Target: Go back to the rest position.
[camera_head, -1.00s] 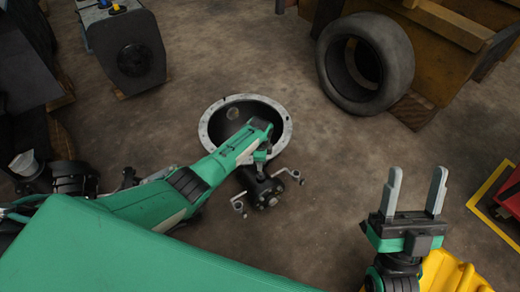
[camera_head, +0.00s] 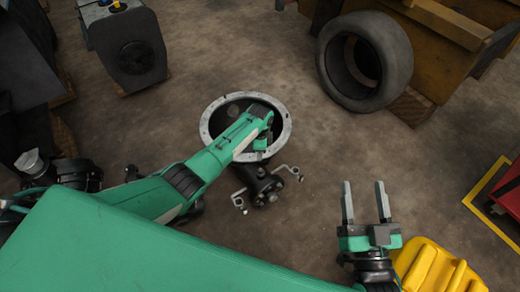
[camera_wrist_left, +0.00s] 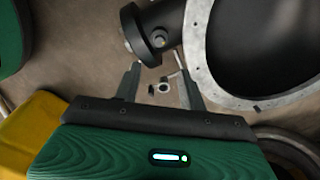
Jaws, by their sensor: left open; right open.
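My left arm comes in from the left. Its green gripper (camera_head: 261,147) is over the near rim of a dark bell-shaped housing, its fingers mostly hidden in the head view. In the left wrist view the left gripper (camera_wrist_left: 157,74) is open, with a small metal hook (camera_wrist_left: 164,88) showing in the gap; whether they touch I cannot tell. The housing's pale flange (camera_head: 287,128) and dark neck (camera_wrist_left: 158,38) lie close by. My right gripper (camera_head: 366,190) is open and empty at lower right, fingers toward the top of the picture.
A tire (camera_head: 392,65) leans by a wooden crate (camera_head: 455,45) at upper right. A grey machine part (camera_head: 130,50) stands at upper left. A yellow part (camera_head: 440,270) is beside my right gripper. A red item (camera_head: 508,190) is at the right edge. Floor between is bare.

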